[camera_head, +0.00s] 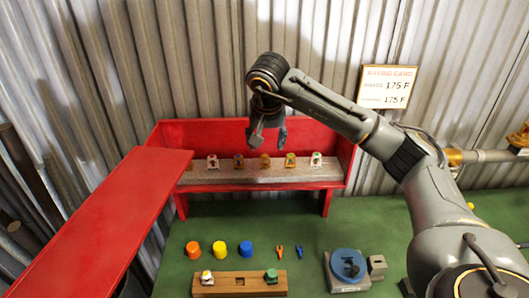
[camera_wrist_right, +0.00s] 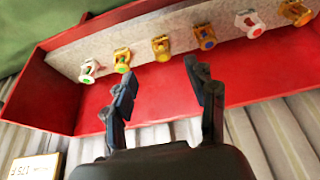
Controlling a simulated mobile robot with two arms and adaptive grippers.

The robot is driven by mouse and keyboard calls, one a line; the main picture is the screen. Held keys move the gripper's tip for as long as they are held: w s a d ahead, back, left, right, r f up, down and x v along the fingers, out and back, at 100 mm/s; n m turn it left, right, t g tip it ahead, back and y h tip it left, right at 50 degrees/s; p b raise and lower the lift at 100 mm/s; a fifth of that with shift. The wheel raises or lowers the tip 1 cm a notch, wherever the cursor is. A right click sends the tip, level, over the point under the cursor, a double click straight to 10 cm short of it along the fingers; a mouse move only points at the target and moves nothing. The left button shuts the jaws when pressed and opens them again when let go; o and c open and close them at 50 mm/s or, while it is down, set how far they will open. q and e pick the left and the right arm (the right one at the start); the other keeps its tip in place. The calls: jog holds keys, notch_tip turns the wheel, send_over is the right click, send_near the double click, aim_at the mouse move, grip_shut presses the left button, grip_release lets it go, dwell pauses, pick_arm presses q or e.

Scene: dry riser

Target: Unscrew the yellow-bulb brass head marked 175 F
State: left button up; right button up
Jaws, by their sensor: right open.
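Several small heads stand in a row on the grey ledge (camera_head: 230,175) inside the red cabinet. The brass head with a yellow-looking bulb (camera_head: 265,161) is near the row's middle; it also shows in the wrist view (camera_wrist_right: 161,48). Its marking is too small to read. A brass head with a green bulb (camera_wrist_right: 122,60) and one with a blue bulb (camera_wrist_right: 205,37) flank it. My right gripper (camera_head: 268,134) hangs over the row, open and empty. In the wrist view its fingers (camera_wrist_right: 163,92) are spread, apart from the heads. My left gripper is out of view.
The red door (camera_head: 100,225) stands open at left. A rating card (camera_head: 387,87) reading 175 F hangs on the wall. Coloured caps (camera_head: 220,248), a wooden block (camera_head: 238,284) with heads, and a blue round fixture (camera_head: 348,264) sit on the green bench. A pipe (camera_head: 490,156) is at right.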

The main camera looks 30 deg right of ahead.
aim_at(267, 157)
jog(key=x, duration=0.4)
jog(key=shift+p, duration=0.35)
jog(key=p+x, duration=0.1)
jog(key=x, duration=0.3)
jog(key=shift+w+f, duration=0.2)
jog(key=shift+f, duration=0.2)
jog(key=shift+w+d+f, duration=0.1)
jog(key=shift+f, duration=0.1)
jog(key=shift+w+f, duration=0.1)
jog(key=shift+f, duration=0.1)
grip_shut()
jog(key=n+y, duration=0.1)
jog(key=n, duration=0.1)
jog(key=shift+d+n+b, duration=0.2)
jog(key=shift+n+b, duration=0.1)
jog(key=shift+n, duration=0.1)
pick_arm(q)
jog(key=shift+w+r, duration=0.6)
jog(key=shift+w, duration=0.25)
pick_arm(e)
jog(key=n+y, duration=0.1)
jog(key=n, duration=0.2)
jog(key=shift+r+t, duration=0.1)
jog(key=shift+t, duration=0.2)
